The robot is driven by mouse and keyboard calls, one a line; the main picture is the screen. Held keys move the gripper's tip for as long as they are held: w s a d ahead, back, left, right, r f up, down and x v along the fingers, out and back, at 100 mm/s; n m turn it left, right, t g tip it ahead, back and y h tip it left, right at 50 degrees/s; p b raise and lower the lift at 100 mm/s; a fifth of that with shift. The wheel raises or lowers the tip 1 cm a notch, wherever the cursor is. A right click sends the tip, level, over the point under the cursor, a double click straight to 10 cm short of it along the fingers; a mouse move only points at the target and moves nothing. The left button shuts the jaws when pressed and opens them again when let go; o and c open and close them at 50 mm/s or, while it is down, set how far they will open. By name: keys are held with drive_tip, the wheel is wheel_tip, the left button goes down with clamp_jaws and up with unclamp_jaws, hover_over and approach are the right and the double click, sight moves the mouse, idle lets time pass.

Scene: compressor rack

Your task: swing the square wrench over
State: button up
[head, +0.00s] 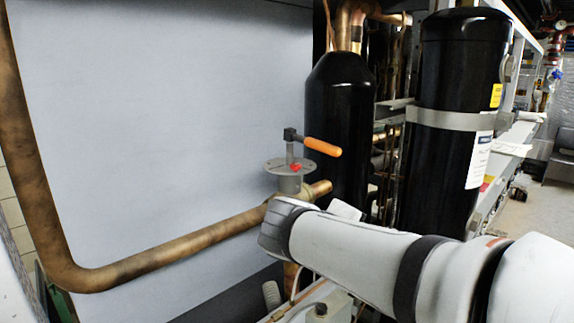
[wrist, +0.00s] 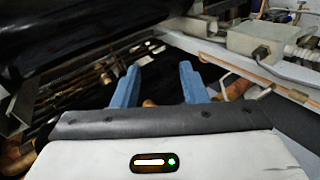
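The square wrench (head: 322,147) has an orange grip and a dark head. It sits on top of the upright valve stem (head: 290,152), with its grip pointing right and slightly down. Below it is a round grey valve plate (head: 289,166) with a red mark, on the copper pipe (head: 190,244). My arm reaches in from the lower right in the head view, its end below the valve. In the wrist view my gripper (wrist: 160,84) shows two blue fingers, wide apart with nothing between them. The wrench is not visible in the wrist view.
A black cylinder (head: 338,120) stands right behind the wrench. A larger black tank (head: 450,140) with a metal band stands further right. A pale flat panel (head: 160,110) fills the left. Pipes and a grey box (wrist: 235,38) lie beyond my fingers.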

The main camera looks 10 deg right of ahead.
sight(322, 149)
drive_tip(key=w+a+r+n+t+h, duration=0.25)
drive_tip(key=w+a+r+t, duration=0.55)
drive_tip(key=r, duration=0.5)
drive_tip(key=shift+n+g, duration=0.35)
drive_tip(key=shift+g, duration=0.15)
drive_tip(key=x, duration=0.4)
drive_tip(key=f+x, duration=0.1)
drive_tip(key=x, duration=0.2)
drive_tip(key=shift+w+a+p, duration=0.2)
drive_tip(key=shift+w+p, duration=0.05)
drive_tip(key=shift+p, duration=0.1)
drive_tip(key=shift+w+d+r+b, duration=0.3)
drive_tip(key=shift+w+d, duration=0.2)
drive_tip(key=shift+w, duration=0.25)
drive_tip(key=shift+y, duration=0.35)
clamp_jaws()
